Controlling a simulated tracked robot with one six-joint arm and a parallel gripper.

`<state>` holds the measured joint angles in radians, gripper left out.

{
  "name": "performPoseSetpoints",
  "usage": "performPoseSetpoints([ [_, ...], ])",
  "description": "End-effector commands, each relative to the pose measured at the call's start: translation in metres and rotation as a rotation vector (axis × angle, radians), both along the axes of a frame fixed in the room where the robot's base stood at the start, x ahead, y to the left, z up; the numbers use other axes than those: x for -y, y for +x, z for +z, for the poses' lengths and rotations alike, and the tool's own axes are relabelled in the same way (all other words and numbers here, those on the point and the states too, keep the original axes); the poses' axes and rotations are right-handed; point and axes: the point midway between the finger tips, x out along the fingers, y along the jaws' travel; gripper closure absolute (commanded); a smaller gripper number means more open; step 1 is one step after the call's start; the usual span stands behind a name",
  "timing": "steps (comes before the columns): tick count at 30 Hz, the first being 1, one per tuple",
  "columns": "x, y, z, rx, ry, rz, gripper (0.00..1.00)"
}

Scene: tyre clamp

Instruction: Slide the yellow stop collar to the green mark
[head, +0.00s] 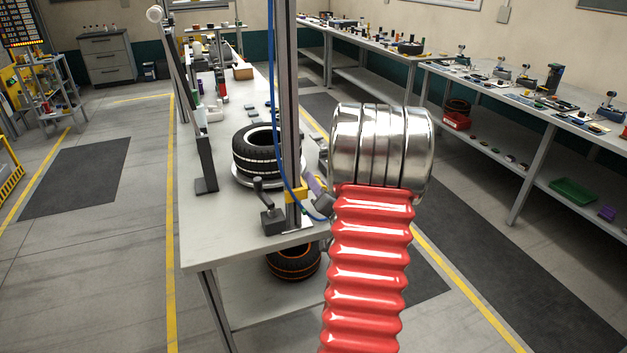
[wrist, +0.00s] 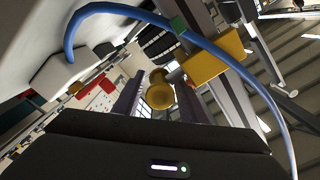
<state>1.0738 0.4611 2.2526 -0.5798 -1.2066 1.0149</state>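The yellow stop collar (head: 296,194) sits low on the upright grey post (head: 290,110) at the bench's near end. In the wrist view the collar (wrist: 208,66) is a yellow block around the post. A green patch, apparently the mark (wrist: 178,25), shows past the collar, beside the blue hose. In the head view I cannot make out the mark. A round mustard knob (wrist: 160,96) lies between the two dark purple fingers of my gripper (wrist: 156,98), with a gap at the left finger. My gripper (head: 316,190) is right beside the collar, partly hidden by my arm.
A blue hose (wrist: 232,62) arcs across the wrist view. A tyre (head: 257,152) lies on the bench behind the post. A black crank block (head: 272,220) stands just left of the collar. Bench space (head: 215,235) at the front left is clear.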

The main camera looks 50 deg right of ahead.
Motion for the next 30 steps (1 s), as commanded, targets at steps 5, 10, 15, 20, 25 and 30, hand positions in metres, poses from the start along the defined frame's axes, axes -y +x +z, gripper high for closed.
performPoseSetpoints([
  [5,0.011,0.020,0.000,-0.001,-0.001,0.001,0.62],
  [10,0.016,0.027,0.000,0.000,0.000,0.000,0.62],
  [15,0.017,0.028,0.000,0.000,0.000,0.000,0.62],
  [20,0.017,0.028,0.000,0.000,0.000,0.000,0.66],
  [25,0.017,0.027,0.000,-0.001,0.000,-0.001,0.78],
  [30,0.017,0.027,0.000,-0.001,0.000,-0.001,0.90],
])
